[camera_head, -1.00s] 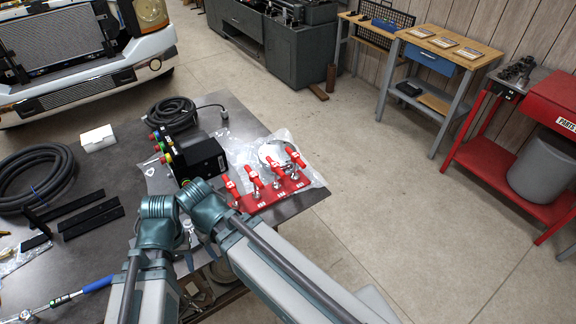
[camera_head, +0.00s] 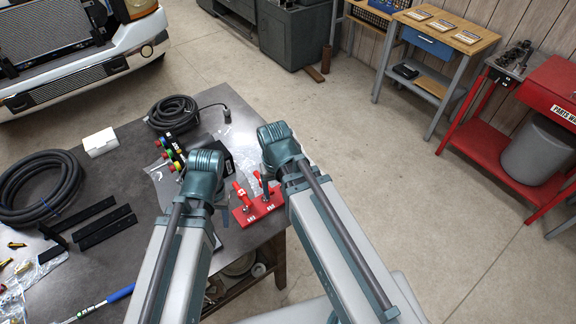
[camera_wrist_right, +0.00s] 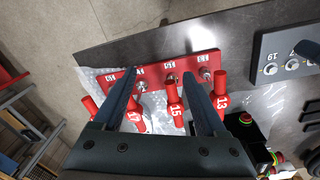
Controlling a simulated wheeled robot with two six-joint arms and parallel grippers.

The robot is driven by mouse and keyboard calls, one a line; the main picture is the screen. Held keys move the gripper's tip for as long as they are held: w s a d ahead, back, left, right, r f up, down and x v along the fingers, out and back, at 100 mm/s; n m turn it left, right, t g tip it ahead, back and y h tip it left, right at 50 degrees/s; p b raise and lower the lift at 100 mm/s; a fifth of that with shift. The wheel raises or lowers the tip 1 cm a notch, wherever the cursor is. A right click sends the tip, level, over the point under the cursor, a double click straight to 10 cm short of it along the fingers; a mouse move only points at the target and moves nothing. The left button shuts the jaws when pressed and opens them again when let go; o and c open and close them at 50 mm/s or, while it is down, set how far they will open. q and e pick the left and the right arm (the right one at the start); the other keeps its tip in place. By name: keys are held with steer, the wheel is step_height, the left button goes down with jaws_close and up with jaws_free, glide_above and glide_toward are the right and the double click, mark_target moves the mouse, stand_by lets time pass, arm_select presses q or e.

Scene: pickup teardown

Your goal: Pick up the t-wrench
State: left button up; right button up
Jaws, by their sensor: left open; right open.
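Several red-handled t-wrenches stand in a red rack (camera_head: 262,208) near the table's right corner; the rack also shows in the right wrist view (camera_wrist_right: 112,78). There, the wrench marked 15 (camera_wrist_right: 175,112) stands between the open fingers of my right gripper (camera_wrist_right: 160,76), with no visible grip. The wrench marked 17 (camera_wrist_right: 133,118) is by the left finger, partly hidden. The wrench marked 13 (camera_wrist_right: 221,88) is just right of the right finger. In the head view my right gripper (camera_head: 265,184) is over the rack, partly hidden. My left gripper (camera_head: 224,212) is left of the rack.
A black box (camera_head: 226,158) with coloured knobs stands behind the left arm. Clear plastic lies around the rack. A coiled black cable (camera_head: 173,112), a thick hose (camera_head: 38,187) and black bars (camera_head: 104,226) lie on the table. A grey numbered holder (camera_wrist_right: 285,60) is beside the rack.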

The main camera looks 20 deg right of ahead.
steer(key=w+d+r+m+p, duration=0.1)
steer(key=w+m, duration=0.1)
steer(key=m, duration=0.4)
steer(key=w+d+r+m+p, duration=0.1)
steer(key=w+r+m, duration=0.1)
steer(key=m, duration=0.4)
steer(key=w+d+r+m+p, duration=0.2)
steer(key=w+m, duration=0.2)
steer(key=m, duration=0.2)
steer(key=shift+w, duration=0.1)
steer(key=m, duration=0.2)
steer(key=w+m, duration=0.1)
steer(key=m, duration=0.2)
steer(key=shift+w, duration=0.2)
arm_select(q)
step_height(320, 180, up, 5)
steer(key=shift+d, duration=0.1)
steer(key=shift+f, duration=0.1)
arm_select(e)
steer(key=shift+f, duration=0.15)
arm_select(q)
step_height(320, 180, down, 8)
steer(key=b, duration=0.8)
steer(key=shift+f+b, duration=0.2)
steer(key=shift+b, duration=0.15)
arm_select(e)
step_height(320, 180, down, 8)
steer(key=shift+f, duration=0.2)
